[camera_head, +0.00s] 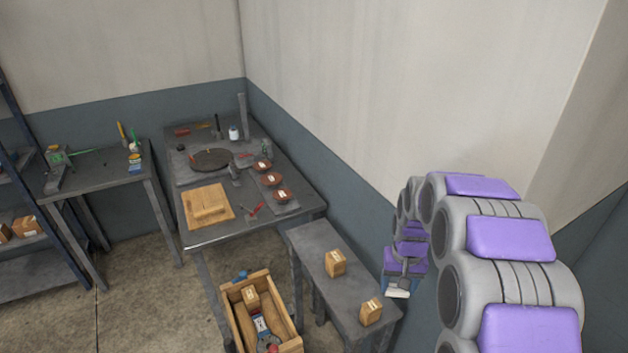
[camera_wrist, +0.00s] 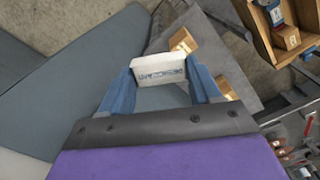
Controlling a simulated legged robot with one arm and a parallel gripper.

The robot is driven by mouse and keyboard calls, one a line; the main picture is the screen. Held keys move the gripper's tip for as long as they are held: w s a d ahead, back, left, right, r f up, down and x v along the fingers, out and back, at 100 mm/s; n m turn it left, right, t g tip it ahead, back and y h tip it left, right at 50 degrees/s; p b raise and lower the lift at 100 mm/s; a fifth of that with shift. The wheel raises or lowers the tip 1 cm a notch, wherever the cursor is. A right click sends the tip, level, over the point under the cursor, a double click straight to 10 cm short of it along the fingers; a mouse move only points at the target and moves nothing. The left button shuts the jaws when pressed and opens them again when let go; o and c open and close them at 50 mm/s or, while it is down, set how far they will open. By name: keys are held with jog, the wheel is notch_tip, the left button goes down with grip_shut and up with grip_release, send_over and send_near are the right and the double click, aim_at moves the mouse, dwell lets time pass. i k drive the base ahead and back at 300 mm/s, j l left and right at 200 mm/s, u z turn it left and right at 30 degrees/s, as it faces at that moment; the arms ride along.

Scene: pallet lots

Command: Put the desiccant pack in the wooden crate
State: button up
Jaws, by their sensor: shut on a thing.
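My gripper (camera_head: 400,278) is at the right of the head view, shut on a small white pack with dark lettering, the desiccant pack (camera_head: 398,291). In the wrist view the pack (camera_wrist: 158,70) sits between the two blue fingers of my gripper (camera_wrist: 160,88). The gripper holds it in the air to the right of a narrow grey bench. The wooden crate (camera_head: 291,328) stands low, left of that bench, and holds a small cardboard box (camera_head: 250,298) and other items. A corner of the crate (camera_wrist: 262,42) shows at the wrist view's upper right.
The narrow bench (camera_head: 318,248) bears two cardboard boxes (camera_head: 335,263) (camera_head: 371,311), between my gripper and the crate. Behind stands a workbench (camera_head: 225,234) with a wooden board (camera_head: 190,212), reddish bowls (camera_head: 271,179) and tools. A wall is close behind my arm.

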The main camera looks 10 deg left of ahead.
aim_at(245, 331)
jog(key=j, duration=2.25)
jog(key=i, duration=0.05)
